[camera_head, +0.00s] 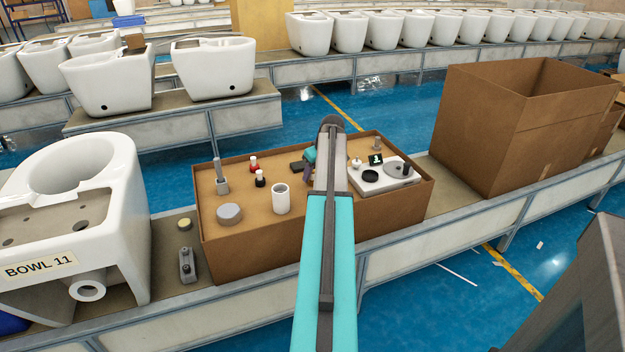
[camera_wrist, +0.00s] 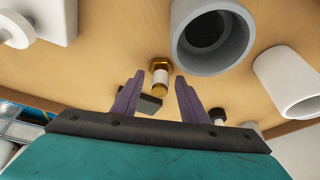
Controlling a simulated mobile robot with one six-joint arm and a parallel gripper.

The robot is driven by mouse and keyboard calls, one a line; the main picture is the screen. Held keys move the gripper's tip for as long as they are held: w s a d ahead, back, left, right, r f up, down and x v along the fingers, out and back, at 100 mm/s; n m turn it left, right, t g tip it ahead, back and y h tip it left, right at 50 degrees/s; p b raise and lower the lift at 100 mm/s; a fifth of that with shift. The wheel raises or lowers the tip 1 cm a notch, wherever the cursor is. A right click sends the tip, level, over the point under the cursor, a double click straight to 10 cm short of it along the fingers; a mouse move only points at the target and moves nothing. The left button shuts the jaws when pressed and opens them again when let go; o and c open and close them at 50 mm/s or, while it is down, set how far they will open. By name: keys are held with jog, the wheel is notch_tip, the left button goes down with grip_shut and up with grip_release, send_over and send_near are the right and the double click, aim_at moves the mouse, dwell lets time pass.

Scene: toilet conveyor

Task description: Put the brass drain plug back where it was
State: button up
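The brass drain plug (camera_wrist: 161,64) shows in the wrist view, with brass at both ends and a white band between. It stands on the tan top of the brown box and appears upright. My gripper (camera_wrist: 158,82) has its two purple fingers apart, one on each side of the plug in the picture, with visible gaps and no contact that I can see. How deep the plug lies between the fingertips I cannot tell. In the head view my gripper (camera_head: 309,165) is low over the box, partly behind my arm, and I cannot make out the plug there.
A large grey cup (camera_wrist: 211,38) stands close to the plug. A white cup (camera_head: 281,200), red-topped peg (camera_head: 254,164) and black-topped peg (camera_head: 260,179) stand left; a white device (camera_head: 397,176) lies right. A dark block (camera_head: 299,166) lies beside my gripper. An open carton (camera_head: 480,128) stands right.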

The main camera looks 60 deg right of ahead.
jog(key=shift+c, duration=0.5)
grip_shut()
jog(key=shift+r, duration=0.1)
jog(key=shift+r, duration=0.8)
notch_tip(320, 180, up, 2)
jog(key=shift+r, duration=0.1)
jog(key=s+r, duration=0.1)
jog(key=s, duration=1.5)
jog(key=shift+b, duration=0.35)
jog(key=shift+d, duration=0.1)
